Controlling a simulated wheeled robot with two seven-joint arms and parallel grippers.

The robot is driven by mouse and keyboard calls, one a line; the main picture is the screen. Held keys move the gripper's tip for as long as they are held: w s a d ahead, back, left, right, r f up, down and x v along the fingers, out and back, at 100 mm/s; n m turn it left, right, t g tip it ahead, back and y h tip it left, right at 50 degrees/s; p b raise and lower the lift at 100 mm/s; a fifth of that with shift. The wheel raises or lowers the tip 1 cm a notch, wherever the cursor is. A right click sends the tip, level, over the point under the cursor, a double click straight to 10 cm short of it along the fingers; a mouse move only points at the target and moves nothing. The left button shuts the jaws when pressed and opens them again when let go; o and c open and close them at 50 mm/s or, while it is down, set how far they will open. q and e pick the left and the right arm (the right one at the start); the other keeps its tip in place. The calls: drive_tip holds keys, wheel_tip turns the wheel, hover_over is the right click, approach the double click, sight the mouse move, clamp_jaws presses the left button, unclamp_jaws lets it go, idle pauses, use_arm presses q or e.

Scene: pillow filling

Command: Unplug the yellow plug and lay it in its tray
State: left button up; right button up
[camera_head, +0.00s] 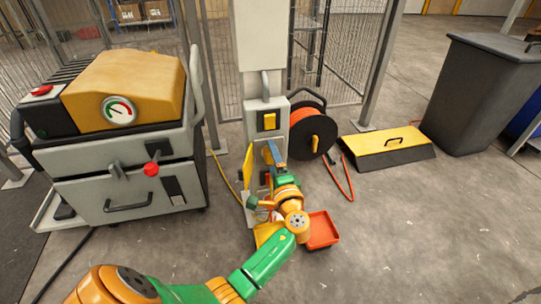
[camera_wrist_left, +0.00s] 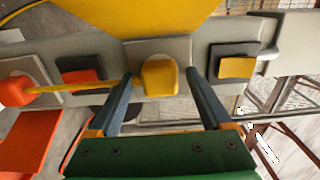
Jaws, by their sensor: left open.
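The yellow plug (camera_wrist_left: 160,78) sits in a grey socket plate on the outlet post (camera_head: 252,108). My left gripper (camera_wrist_left: 160,75) is open, with one blue finger on each side of the plug; I cannot tell whether they touch it. In the head view the left gripper (camera_head: 274,153) is at the post's front and hides most of the plug. A yellow tray (camera_head: 266,233) lies on the floor at the post's foot, partly hidden by my arm. My right gripper is not in view.
A red-orange tray (camera_head: 323,230) lies beside the yellow one. An open yellow flap (camera_head: 247,168) stands out left of the socket. An orange block (camera_wrist_left: 85,77) is on the neighbouring plate. A cable reel (camera_head: 312,132) stands right of the post, the filling machine (camera_head: 125,130) left.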

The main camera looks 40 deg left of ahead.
use_arm(q)
clamp_jaws()
idle(0.3)
drive_tip(key=p+v, duration=0.1)
drive_tip(key=v, duration=0.5)
idle(1.0)
